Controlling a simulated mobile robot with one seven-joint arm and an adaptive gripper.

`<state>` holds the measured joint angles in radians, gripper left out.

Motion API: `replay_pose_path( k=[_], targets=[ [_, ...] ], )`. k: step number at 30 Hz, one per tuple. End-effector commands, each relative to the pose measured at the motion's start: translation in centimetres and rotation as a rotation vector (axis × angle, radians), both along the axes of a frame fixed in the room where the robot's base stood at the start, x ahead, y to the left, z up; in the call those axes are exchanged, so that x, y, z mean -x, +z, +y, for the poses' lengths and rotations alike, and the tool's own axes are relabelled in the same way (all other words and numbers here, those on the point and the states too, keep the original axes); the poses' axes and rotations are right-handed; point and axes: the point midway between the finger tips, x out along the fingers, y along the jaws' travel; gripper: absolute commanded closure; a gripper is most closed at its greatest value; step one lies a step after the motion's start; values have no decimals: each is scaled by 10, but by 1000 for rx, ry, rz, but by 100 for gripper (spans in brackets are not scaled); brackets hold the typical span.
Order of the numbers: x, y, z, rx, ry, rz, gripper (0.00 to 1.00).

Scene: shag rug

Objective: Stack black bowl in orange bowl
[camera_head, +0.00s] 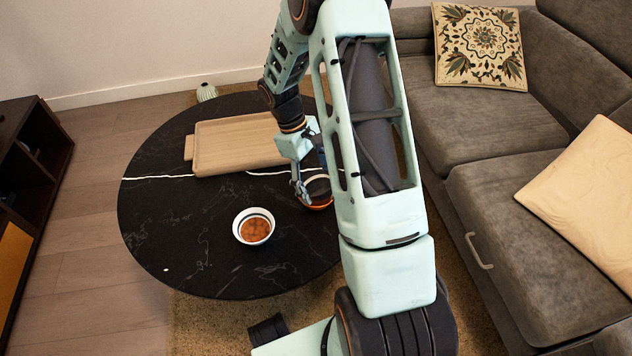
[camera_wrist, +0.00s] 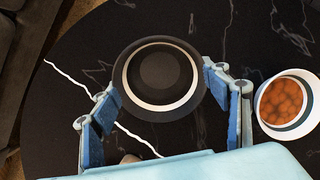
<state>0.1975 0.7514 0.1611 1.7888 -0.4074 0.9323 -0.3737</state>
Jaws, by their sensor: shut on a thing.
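The black bowl (camera_wrist: 160,72), dark with a pale ring inside, sits between my fingers in the wrist view. In the head view the black bowl (camera_head: 317,186) is partly hidden behind my arm. My gripper (camera_wrist: 161,80) is shut on it, with a finger on each side; in the head view my gripper (camera_head: 302,188) is at its left side.
A white bowl (camera_head: 248,240) of orange-brown round pieces stands close by on the round black table (camera_head: 190,245). A wooden tray (camera_head: 235,142) lies behind. A grey sofa (camera_head: 455,130) is at right. The table's front left is clear.

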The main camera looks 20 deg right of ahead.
Motion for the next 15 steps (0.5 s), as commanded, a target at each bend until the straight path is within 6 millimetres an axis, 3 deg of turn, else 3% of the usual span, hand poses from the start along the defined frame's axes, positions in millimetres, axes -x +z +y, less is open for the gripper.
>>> replay_pose_path(
  k=[11,12,15],
  targets=[
    [0,-12,0,0,0,0,59],
    [0,-11,0,0,0,0,28],
    [0,-11,0,0,0,0,17]
  ],
)
